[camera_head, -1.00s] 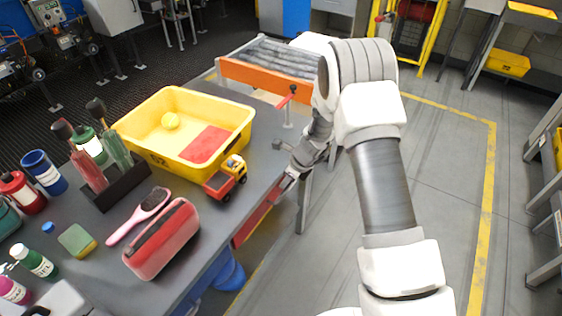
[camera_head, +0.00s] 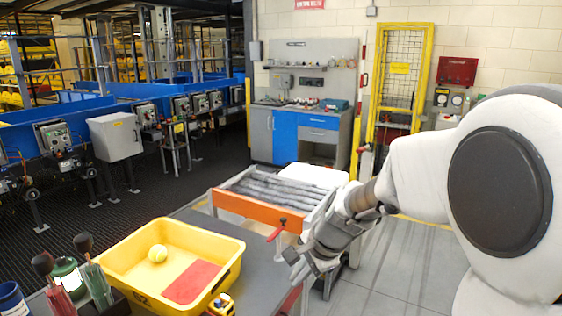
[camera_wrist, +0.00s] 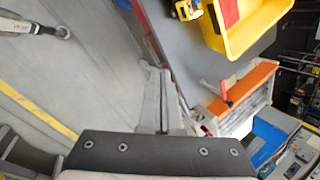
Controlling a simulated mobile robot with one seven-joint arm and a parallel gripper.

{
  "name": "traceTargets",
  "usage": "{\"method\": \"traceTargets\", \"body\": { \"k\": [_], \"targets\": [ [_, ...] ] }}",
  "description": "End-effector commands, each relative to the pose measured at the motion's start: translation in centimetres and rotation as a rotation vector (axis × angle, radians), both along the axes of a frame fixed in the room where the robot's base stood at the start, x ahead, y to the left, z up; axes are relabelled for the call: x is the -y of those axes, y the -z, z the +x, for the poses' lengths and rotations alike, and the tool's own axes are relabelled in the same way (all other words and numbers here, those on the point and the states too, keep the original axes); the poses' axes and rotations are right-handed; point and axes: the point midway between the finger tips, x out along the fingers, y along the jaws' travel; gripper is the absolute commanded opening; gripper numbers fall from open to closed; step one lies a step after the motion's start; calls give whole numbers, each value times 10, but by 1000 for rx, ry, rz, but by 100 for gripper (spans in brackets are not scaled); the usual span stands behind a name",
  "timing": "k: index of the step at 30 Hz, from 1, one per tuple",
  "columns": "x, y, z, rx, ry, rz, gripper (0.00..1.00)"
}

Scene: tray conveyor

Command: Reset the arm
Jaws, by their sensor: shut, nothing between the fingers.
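My gripper (camera_head: 308,265) hangs from my raised arm at the right of the head view, beside the right edge of the grey table (camera_head: 250,285). In the wrist view its fingers (camera_wrist: 160,80) are together with nothing between them. The table edge and an orange-ended roller conveyor (camera_wrist: 245,88) lie to the right of the fingers there. My upper arm fills the right side of the head view.
The roller conveyor (camera_head: 258,210) stands behind. Grey floor (camera_head: 400,270) is open to the right.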

Motion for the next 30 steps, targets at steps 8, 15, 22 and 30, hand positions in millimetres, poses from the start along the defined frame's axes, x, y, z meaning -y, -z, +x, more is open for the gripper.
{"method": "traceTargets", "body": {
  "k": [8, 15, 22, 30],
  "targets": [
    [31, -64, -71, 169, -326, -190, 0],
    [61, -93, -136, 276, -585, -393, 0],
    [88, -102, -191, 333, -793, -591, 0],
    [103, -102, -217, 343, -896, -701, 0]
  ]
}}
